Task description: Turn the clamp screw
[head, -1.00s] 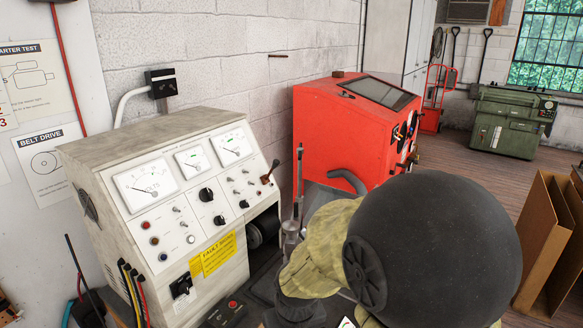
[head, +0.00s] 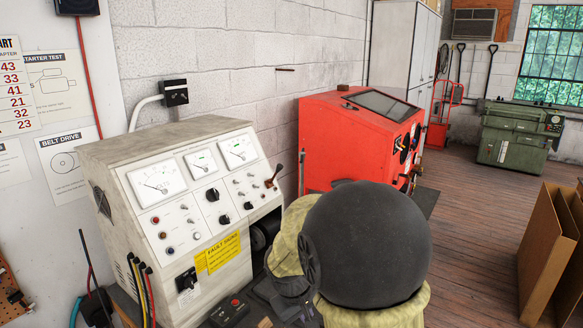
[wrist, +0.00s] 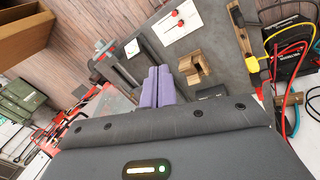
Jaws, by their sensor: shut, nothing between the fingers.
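In the wrist view my gripper (wrist: 160,84) has two purple fingers lying side by side, closed with no object between them. They point over a dark grey bench top (wrist: 215,45). A long grey metal clamp-like fixture (wrist: 118,68) lies just left of the fingertips, with a small red part on it. I cannot make out the clamp screw for certain. A brown notched block (wrist: 194,68) sits just right of the fingertips, apart from them. In the head view my own arm hides the gripper and most of the bench area in front of it.
A test bench with gauges (head: 160,178) stands left, with a lever on its right side. A red cabinet (head: 345,135) stands behind my arm. Cardboard (head: 550,240) is at right. In the wrist view, a white card (wrist: 176,20) and coloured cables (wrist: 290,45) lie around the bench.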

